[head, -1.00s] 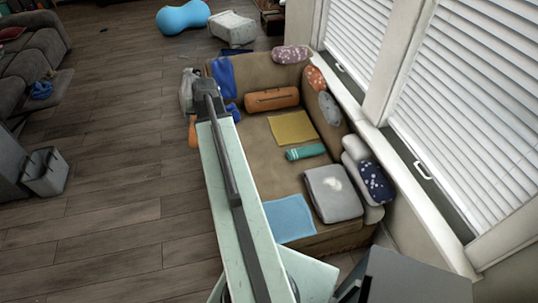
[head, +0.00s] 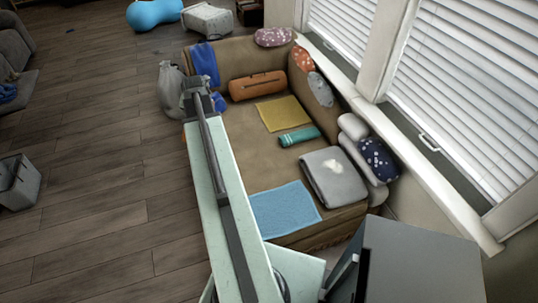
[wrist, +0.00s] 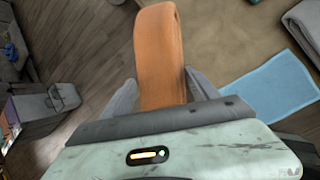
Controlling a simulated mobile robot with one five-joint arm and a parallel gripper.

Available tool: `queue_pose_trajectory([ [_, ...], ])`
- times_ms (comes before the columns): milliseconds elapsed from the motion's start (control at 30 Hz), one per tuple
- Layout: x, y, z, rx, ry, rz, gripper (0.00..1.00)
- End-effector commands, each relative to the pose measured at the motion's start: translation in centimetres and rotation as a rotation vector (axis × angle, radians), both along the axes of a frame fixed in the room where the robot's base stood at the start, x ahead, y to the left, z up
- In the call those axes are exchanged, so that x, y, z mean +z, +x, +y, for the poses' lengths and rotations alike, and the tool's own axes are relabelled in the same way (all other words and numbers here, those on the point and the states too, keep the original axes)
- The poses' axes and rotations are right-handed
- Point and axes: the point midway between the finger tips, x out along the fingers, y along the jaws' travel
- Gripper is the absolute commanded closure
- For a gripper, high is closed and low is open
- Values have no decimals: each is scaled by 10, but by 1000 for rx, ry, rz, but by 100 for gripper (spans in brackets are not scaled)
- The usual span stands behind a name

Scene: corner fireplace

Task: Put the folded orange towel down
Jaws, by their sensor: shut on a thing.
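The folded orange towel (wrist: 160,55) is a thick band standing upright in the wrist view, between the two grey fingers of my gripper (wrist: 163,88). My gripper is shut on it. In the head view my arm hides nearly all of the towel; only a small orange sliver shows at the arm's left edge, beside the sofa's left side. Behind the towel in the wrist view are wood floor on the left and the tan sofa (wrist: 225,45) on the right. The sofa also fills the middle of the head view (head: 238,130).
On the sofa lie a light blue cloth (head: 285,208), a yellow cloth (head: 283,113), a teal roll (head: 299,137), an orange bolster (head: 257,87) and a grey folded blanket (head: 333,178). Bare seat shows between them. A grey bin (head: 18,182) stands on the floor, left.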

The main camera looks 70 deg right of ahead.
Motion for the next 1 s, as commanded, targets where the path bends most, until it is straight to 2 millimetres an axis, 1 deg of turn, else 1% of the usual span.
queue_pose_trajectory([
  [33, -49, -10, -11, -51, -1, 1, 81],
  [67, -62, -17, -18, -85, 0, 0, 81],
  [100, -81, -26, -26, -131, 0, 0, 81],
  [167, -108, -39, -38, -198, 0, 0, 81],
  [200, -126, -49, -46, -244, 1, 1, 81],
  [267, -153, -63, -58, -312, 1, 0, 81],
  [300, -171, -73, -66, -356, 1, 1, 81],
  [367, -198, -87, -77, -424, 1, 0, 81],
  [400, -216, -97, -84, -469, 0, 0, 81],
  [467, -243, -112, -95, -538, -1, 0, 81],
  [500, -261, -122, -102, -583, -1, -1, 81],
  [700, -348, -174, -134, -807, -5, -2, 81],
  [800, -381, -197, -146, -901, -7, -4, 81],
  [833, -388, -202, -148, -924, -7, -4, 81],
  [900, -402, -214, -154, -970, -9, -4, 81],
  [1000, -411, -223, -158, -1012, -10, -6, 81],
])
